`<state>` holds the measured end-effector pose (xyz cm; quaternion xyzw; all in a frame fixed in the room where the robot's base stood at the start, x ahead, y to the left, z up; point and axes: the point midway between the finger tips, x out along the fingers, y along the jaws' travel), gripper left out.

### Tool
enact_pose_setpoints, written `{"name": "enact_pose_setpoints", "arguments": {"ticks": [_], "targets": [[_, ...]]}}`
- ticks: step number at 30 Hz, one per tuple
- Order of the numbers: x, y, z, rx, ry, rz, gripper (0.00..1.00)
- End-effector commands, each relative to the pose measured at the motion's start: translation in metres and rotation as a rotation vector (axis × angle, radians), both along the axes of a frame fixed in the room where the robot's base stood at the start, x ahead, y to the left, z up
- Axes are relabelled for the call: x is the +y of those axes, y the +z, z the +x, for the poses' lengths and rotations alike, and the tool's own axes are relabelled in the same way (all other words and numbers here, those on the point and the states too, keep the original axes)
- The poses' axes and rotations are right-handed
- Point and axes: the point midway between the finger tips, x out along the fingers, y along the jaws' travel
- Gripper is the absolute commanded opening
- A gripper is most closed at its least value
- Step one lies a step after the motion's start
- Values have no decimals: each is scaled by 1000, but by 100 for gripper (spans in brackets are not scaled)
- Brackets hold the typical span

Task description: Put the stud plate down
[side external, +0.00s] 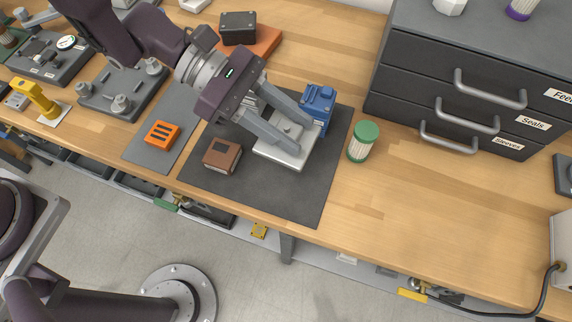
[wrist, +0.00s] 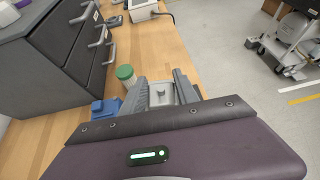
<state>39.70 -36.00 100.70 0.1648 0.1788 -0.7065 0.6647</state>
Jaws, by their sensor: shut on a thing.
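The stud plate (side external: 283,156) is a pale grey plate with a small raised part on top, over the dark mat (side external: 310,200) in the side view. My gripper (side external: 298,138) is shut on it, with one finger on each side. The plate looks level; I cannot tell whether its underside touches the mat. In the wrist view the plate (wrist: 160,92) shows between the two fingers of my gripper (wrist: 160,88), with a small stud standing up. The fingers hide part of the plate.
A blue block-like part (side external: 319,103) stands close beside the plate, at the back. A brown box (side external: 222,155) sits on the mat to the left. A green-lidded jar (side external: 363,141) stands right of the mat. A drawer cabinet (side external: 465,80) is behind. The mat's front is clear.

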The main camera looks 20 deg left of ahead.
Motion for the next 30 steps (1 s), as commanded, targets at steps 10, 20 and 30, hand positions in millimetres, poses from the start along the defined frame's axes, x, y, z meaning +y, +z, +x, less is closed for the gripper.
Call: {"name": "enact_pose_setpoints", "arguments": {"ticks": [10,20,30], "targets": [[1,-51,1,64,104,11,0],[1,-96,2,60,103,9,0],[1,-99,2,61,102,10,46]]}}
